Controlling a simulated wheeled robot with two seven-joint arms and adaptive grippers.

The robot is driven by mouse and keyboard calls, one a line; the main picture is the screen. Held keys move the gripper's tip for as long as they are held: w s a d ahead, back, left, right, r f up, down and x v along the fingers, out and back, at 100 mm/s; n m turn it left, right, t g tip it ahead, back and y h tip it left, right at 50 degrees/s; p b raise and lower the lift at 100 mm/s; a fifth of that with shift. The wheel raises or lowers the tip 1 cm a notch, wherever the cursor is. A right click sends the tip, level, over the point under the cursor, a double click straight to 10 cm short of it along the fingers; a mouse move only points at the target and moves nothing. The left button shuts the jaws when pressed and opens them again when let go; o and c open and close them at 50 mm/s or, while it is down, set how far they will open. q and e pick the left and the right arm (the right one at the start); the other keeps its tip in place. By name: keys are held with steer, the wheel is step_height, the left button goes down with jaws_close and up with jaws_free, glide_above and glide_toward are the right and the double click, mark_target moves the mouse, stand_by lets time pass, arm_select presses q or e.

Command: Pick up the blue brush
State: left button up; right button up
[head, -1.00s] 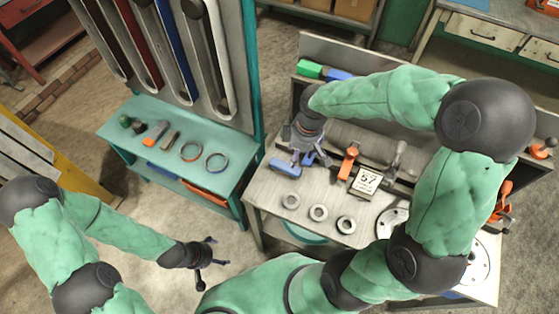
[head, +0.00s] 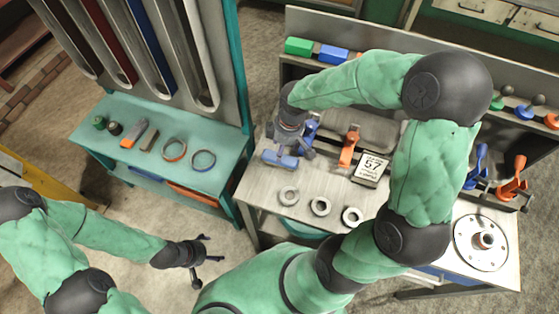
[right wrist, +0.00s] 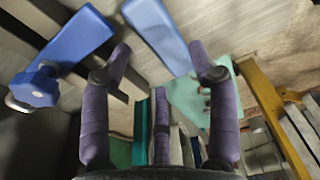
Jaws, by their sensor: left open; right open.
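A blue brush (head: 279,159) lies on the left end of the workbench in the head view. What seems to be the same brush (right wrist: 158,34) is ahead of the fingers in the right wrist view. My right gripper (head: 297,150) is open beside and partly over the brush, its fingers partly hidden by the wrist. In the right wrist view its fingers (right wrist: 160,75) are spread with nothing between them. My left gripper (head: 212,249) is open and empty, well left of the workbench.
A blue clamp (head: 311,131) with a knob stands close to my right gripper; an orange clamp (head: 349,147) and a "57" card (head: 371,168) are to its right. Several metal rings (head: 320,206) lie in front. A teal table (head: 100,155) stands left.

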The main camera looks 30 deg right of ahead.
steer(key=shift+w+a+f+b, duration=0.15)
steer(key=shift+f+b, duration=0.2)
steer(key=shift+f, duration=0.6)
steer(key=shift+w+f+b, duration=0.1)
steer(key=shift+f+b, duration=0.3)
steer(key=shift+f, duration=0.6)
steer(key=shift+w+a+f+b, duration=0.15)
steer(key=shift+f+b, duration=0.2)
steer(key=shift+f, duration=0.6)
steer(key=c, duration=0.9)
